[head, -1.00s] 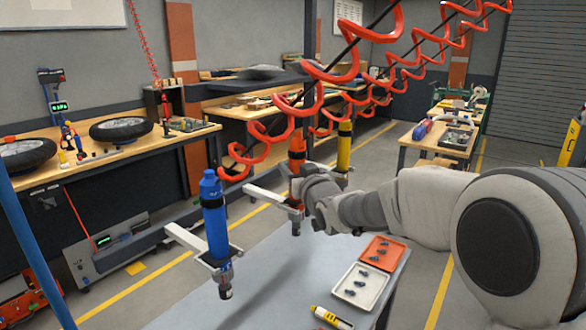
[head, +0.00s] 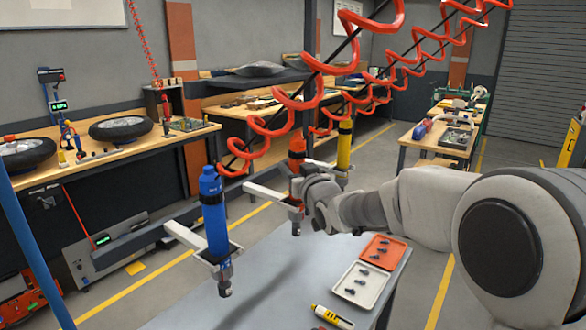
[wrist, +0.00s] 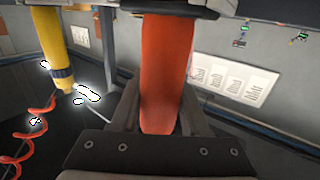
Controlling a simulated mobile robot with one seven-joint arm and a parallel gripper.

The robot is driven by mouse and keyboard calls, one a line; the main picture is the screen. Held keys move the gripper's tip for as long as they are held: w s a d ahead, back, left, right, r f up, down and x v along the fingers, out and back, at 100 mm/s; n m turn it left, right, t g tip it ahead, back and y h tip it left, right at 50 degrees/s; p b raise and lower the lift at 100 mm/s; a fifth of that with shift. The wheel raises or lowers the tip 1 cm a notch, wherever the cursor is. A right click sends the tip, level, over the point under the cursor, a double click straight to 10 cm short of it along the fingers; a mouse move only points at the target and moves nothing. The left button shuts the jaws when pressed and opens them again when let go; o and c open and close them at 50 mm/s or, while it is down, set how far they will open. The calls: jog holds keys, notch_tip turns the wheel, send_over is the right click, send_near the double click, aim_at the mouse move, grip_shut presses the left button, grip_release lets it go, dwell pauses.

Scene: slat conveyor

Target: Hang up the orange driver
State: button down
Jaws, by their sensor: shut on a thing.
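The orange driver (head: 297,148) stands upright at the middle bracket (head: 262,194), below the red coiled hoses. Its nose shows below my gripper (head: 306,188). My gripper is shut on its body, and in the wrist view the orange body (wrist: 166,75) fills the space between the fingers (wrist: 160,118). I cannot tell whether the driver is seated in the bracket.
The blue driver (head: 214,215) hangs in the near bracket (head: 184,236). The yellow driver (head: 344,145) hangs at the far one. Below, the grey table (head: 275,270) holds an orange tray (head: 399,250), a white tray (head: 376,292) and a yellow marker-like object (head: 331,317).

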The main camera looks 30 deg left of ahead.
jog(key=c, duration=0.5)
grip_release()
jog(key=shift+r, duration=0.15)
jog(key=shift+o, duration=0.9)
jog(key=b+v, duration=0.2)
jog(key=v, duration=1.5)
jog(key=shift+d, duration=0.2)
jog(key=shift+s+d, duration=0.1)
